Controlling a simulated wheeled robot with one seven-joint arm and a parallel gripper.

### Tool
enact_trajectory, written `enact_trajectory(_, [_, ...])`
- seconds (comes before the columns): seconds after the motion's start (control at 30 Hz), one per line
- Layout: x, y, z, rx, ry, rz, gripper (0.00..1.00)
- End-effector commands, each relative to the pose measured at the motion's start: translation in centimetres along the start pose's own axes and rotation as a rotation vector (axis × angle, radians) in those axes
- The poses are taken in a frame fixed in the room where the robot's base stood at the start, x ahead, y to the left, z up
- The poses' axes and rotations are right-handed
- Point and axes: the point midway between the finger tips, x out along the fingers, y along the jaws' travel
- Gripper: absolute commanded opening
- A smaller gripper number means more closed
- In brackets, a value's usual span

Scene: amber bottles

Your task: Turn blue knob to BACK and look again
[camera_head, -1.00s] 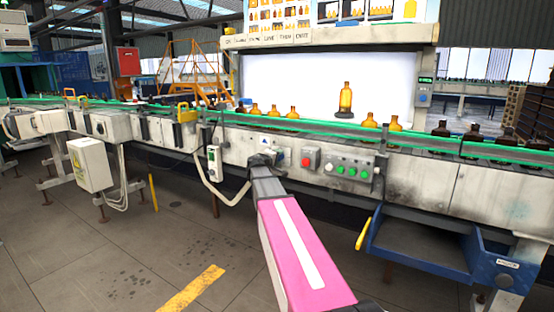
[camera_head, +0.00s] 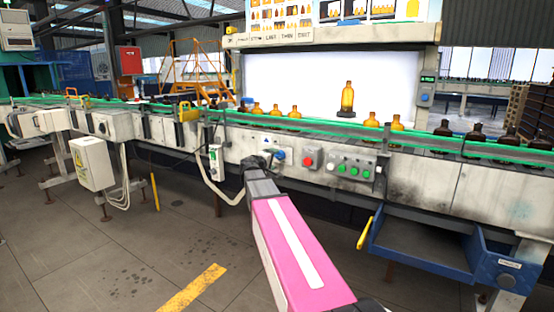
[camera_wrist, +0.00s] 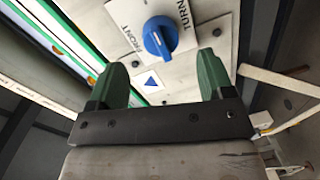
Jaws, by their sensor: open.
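The blue knob (camera_wrist: 160,36) sits on a white plate marked FRONT and TURN in the wrist view. The knob also shows on the conveyor's front panel in the head view (camera_head: 280,156). My gripper (camera_wrist: 163,80) is open, its two green fingers apart and empty, short of the knob and not touching it. In the head view my gripper (camera_head: 257,166) is just left of the knob. An amber bottle (camera_head: 347,98) stands upright on a dark disc before the lit white screen.
A red button box (camera_head: 308,158) and a panel of green buttons (camera_head: 350,167) are right of the knob. Several bottles stand along the conveyor. A blue tray (camera_head: 420,246) juts out at lower right.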

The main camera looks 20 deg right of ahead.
Motion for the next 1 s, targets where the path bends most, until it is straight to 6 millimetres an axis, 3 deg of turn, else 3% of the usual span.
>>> enact_trajectory(0.1, [-2.4, 0.0, 0.2, 0.0, 0.001, 0.0, 0.74])
enact_trajectory(0.3, [-4.6, 0.0, 0.1, 0.001, 0.0, -0.001, 0.74])
enact_trajectory(0.87, [-5.1, -0.1, 0.1, 0.001, -0.001, -0.001, 0.74])
enact_trajectory(1.0, [-5.5, -1.5, 0.9, 0.018, -0.019, -0.043, 0.74])
